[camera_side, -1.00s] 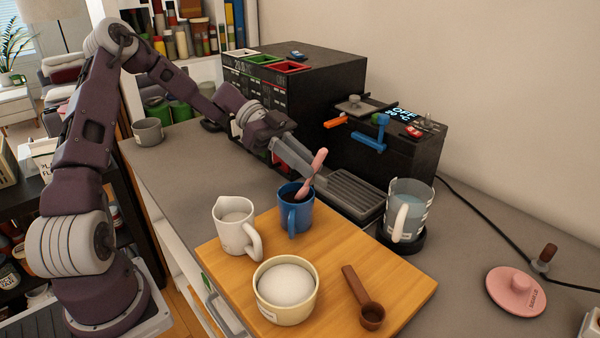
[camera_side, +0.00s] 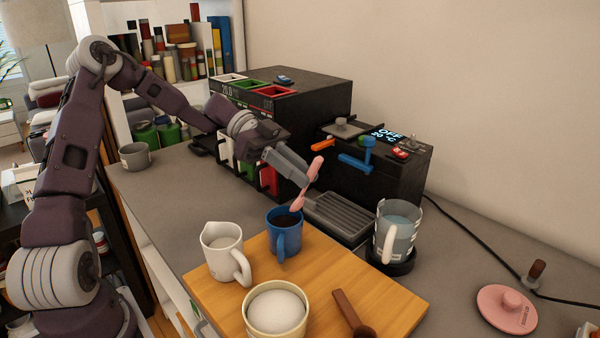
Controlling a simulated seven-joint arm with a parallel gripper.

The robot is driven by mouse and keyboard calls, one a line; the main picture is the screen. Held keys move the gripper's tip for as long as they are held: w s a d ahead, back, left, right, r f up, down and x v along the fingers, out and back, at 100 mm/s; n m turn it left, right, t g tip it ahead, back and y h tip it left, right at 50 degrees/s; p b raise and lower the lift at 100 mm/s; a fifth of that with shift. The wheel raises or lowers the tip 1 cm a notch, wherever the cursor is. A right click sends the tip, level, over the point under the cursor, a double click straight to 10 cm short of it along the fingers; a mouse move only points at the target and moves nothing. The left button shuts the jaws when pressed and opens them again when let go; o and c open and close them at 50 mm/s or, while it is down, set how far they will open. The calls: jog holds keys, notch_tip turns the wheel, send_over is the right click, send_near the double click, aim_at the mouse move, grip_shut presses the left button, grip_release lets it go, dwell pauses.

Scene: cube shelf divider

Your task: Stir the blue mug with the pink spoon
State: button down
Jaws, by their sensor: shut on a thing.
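The blue mug (camera_side: 284,243) stands upright at the back edge of the wooden board, with dark liquid inside. My gripper (camera_side: 308,178) is above the mug and slightly to its right, shut on the upper part of the pink spoon (camera_side: 299,197). The spoon is tilted, its lower end pointing down toward the mug. That end shows at the mug's back right rim. I cannot tell whether it touches the mug or still dips inside the opening.
On the board (camera_side: 390,305) are a white pitcher (camera_side: 222,262), a cream bowl of white powder (camera_side: 276,308) and a brown scoop (camera_side: 348,310). A glass jug (camera_side: 397,235) stands right of the mug. The black coffee machine (camera_side: 375,180) and drip tray (camera_side: 340,217) are behind.

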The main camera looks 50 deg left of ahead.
aim_at(314, 159)
jog(key=shift+r, duration=2.5)
